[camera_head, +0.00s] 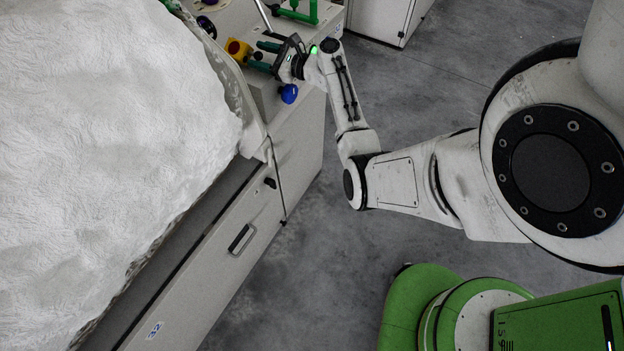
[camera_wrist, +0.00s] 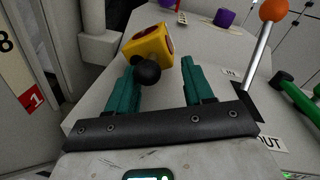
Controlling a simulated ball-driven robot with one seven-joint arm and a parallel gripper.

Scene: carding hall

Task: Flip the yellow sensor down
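A yellow box (camera_head: 237,50) with a dark red round face sits on the machine's top panel in the head view. It is the only yellow thing I see; whether it is the sensor I cannot tell. It shows beyond the fingers in the wrist view (camera_wrist: 150,42). My gripper (camera_head: 259,54) is open over the panel, its teal fingers apart and pointing at the box. In the wrist view a black ball knob (camera_wrist: 148,72) shows between the fingertips of my gripper (camera_wrist: 160,67), nearer the left one. Whether a finger touches the knob I cannot tell.
A blue knob (camera_head: 289,93) sits at the panel edge below my gripper. A lever with an orange ball (camera_wrist: 273,10) and a green handle (camera_wrist: 301,101) stand to the right in the wrist view. White fibre (camera_head: 95,130) fills the left of the head view.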

